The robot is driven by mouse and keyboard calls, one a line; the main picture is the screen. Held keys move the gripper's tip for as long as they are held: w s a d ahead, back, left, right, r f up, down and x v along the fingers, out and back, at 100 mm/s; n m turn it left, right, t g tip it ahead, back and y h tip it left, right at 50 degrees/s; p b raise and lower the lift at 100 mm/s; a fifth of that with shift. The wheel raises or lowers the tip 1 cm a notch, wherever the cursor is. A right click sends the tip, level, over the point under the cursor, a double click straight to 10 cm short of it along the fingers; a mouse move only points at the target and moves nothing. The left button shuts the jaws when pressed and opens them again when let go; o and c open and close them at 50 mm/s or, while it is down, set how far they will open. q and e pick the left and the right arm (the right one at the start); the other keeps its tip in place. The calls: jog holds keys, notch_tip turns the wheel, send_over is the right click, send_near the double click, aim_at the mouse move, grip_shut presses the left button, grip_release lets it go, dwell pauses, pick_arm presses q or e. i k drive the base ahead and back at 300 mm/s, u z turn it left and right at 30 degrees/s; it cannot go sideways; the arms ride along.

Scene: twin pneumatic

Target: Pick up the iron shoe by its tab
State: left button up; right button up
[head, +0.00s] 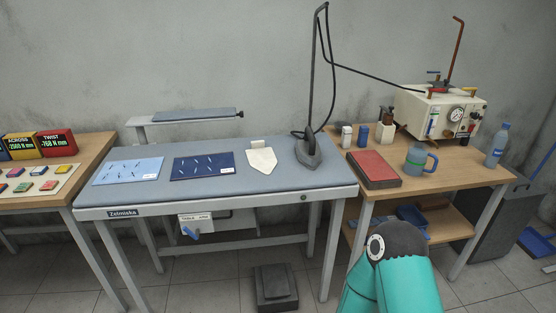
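The iron shoe (262,162), a pale pointed plate, lies flat on the blue-grey ironing table (300,187) with its tip towards the front. A small light tab (257,144) stands up at its back edge. A dark iron (309,153) stands to its right on the same table, apart from it, with a cable running up a tall stand. Neither gripper shows in the head view. Only a teal part of one of my arms is seen at the lower right, well away from the shoe.
A light blue cloth (128,171) and a dark blue cloth (203,166) lie left of the shoe. The right wooden table (440,183) holds a red-topped block (373,168), a mug (417,159), a bottle (497,145) and a steam unit (441,111). The table's front strip is clear.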

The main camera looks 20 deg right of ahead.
aim_at(263, 159)
jog(key=u, duration=0.15)
jog(key=i, duration=0.9)
jog(key=z, duration=0.05)
